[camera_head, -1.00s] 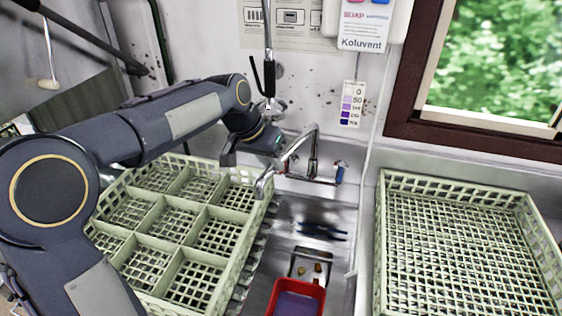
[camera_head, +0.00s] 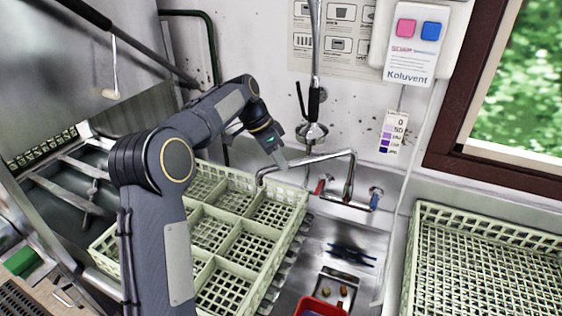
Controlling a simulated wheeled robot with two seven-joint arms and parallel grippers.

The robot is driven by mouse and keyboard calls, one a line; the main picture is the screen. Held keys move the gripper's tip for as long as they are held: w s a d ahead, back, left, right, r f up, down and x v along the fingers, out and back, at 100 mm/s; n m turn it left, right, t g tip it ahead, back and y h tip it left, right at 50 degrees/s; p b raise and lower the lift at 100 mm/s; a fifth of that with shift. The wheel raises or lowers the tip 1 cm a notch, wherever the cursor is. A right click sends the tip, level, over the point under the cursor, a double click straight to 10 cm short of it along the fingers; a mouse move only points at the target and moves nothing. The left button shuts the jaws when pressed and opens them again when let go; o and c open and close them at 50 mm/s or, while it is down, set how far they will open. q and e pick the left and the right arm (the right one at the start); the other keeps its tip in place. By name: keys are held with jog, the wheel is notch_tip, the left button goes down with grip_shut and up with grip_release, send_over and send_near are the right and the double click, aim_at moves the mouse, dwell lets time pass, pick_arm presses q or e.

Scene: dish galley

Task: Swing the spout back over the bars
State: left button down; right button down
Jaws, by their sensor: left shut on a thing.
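The metal spout (camera_head: 315,158) belongs to the tap (camera_head: 347,188) on the back wall, between red and blue handles. It reaches left, and its downturned end is above the back right corner of the compartment rack (camera_head: 300,215). My left gripper (camera_head: 281,159) is shut on the spout, near its outlet end. The fingertips partly cover the pipe there. Dark bars (camera_head: 283,268) show along the rack's right side, at the sink's left edge; the rack hides whatever lies under it. My right gripper is not in view.
The steel sink (camera_head: 325,240) holds dark utensils (camera_head: 351,254) and a red container (camera_head: 320,307). A hanging spray hose (camera_head: 315,60) stands just behind the spout. An empty green crate (camera_head: 420,235) is at the right. A machine (camera_head: 60,165) stands open at the left.

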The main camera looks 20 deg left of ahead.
pick_arm(q)
jog(key=shift+w+a+r, duration=0.1)
jog(key=shift+r, duration=0.05)
jog(key=c, duration=1.5)
grip_release()
jog(key=shift+c, duration=0.2)
jog(key=shift+o, duration=1.2)
jog(key=shift+w, duration=0.1)
jog(key=v, duration=0.7)
jog(key=shift+a+r, duration=0.2)
jog(key=shift+r, duration=0.1)
